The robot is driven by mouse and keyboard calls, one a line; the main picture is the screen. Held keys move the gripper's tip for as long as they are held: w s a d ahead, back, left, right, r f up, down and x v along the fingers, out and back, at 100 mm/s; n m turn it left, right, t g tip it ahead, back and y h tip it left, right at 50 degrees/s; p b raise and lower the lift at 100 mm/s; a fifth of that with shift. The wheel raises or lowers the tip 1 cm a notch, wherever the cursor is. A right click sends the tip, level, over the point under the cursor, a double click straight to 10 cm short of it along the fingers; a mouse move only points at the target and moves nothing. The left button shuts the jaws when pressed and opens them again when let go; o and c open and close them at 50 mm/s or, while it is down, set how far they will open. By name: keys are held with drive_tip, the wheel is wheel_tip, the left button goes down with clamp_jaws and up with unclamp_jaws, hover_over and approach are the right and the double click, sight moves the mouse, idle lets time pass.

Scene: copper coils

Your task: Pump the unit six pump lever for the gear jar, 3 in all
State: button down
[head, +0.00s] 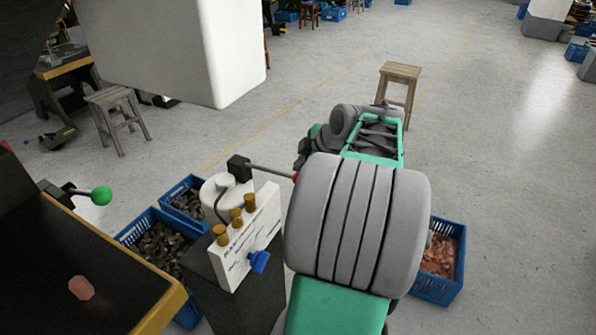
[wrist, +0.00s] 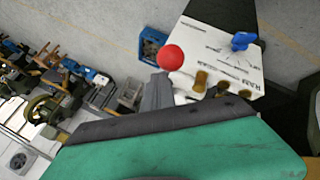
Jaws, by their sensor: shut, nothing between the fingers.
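A pump lever (head: 268,171) sticks out to the right from a black block (head: 239,168) on a round white container (head: 218,192). It slopes slightly downward, and its red knob (head: 296,176) is partly hidden behind my grey arm link. In the wrist view the red knob (wrist: 170,57) shows large, just beyond the tip of my gripper (wrist: 158,82). The gripper's grey fingers are together and hold nothing. I cannot tell whether they touch the knob. In the head view my arm hides the fingers. I cannot make out a unit number or jar label.
A white panel (head: 236,242) with brass knobs and a blue knob (head: 258,261) stands in front of the container. A green-knobbed lever (head: 101,196) is at left. Blue crates (head: 459,261) stand on both sides. A wooden stool (head: 401,72) stands behind; the floor at right is open.

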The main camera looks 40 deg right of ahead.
drive_tip(key=shift+s+d+f+b, duration=0.1)
drive_tip(key=shift+s+f+b, duration=0.1)
drive_tip(key=shift+f+b, duration=1.05)
drive_tip(key=shift+s+f+b, duration=0.15)
drive_tip(key=shift+f+b, duration=0.95)
drive_tip(key=shift+f, duration=0.2)
idle(1.5)
idle(0.5)
drive_tip(key=shift+w+r+p, duration=0.2)
drive_tip(key=shift+r+p, duration=0.5)
drive_tip(key=shift+r, duration=0.5)
drive_tip(key=shift+w+r+p, duration=0.15)
drive_tip(key=shift+r+p, duration=0.5)
drive_tip(key=shift+r, duration=0.6)
drive_tip(key=shift+w+r+p, duration=0.2)
drive_tip(key=shift+r+p, duration=0.5)
drive_tip(key=shift+r, duration=0.5)
drive_tip(key=shift+r, duration=0.1)
drive_tip(key=shift+w+a+r+p, duration=0.1)
drive_tip(key=shift+r+p, duration=0.4)
drive_tip(key=shift+r, duration=0.3)
drive_tip(key=shift+w+a+r+p, duration=0.1)
drive_tip(key=shift+w+r+p, duration=0.05)
drive_tip(key=shift+r+p, duration=0.55)
drive_tip(key=shift+w+a+r+p, duration=0.1)
drive_tip(key=shift+r+p, duration=0.25)
drive_tip(key=shift+r, duration=0.55)
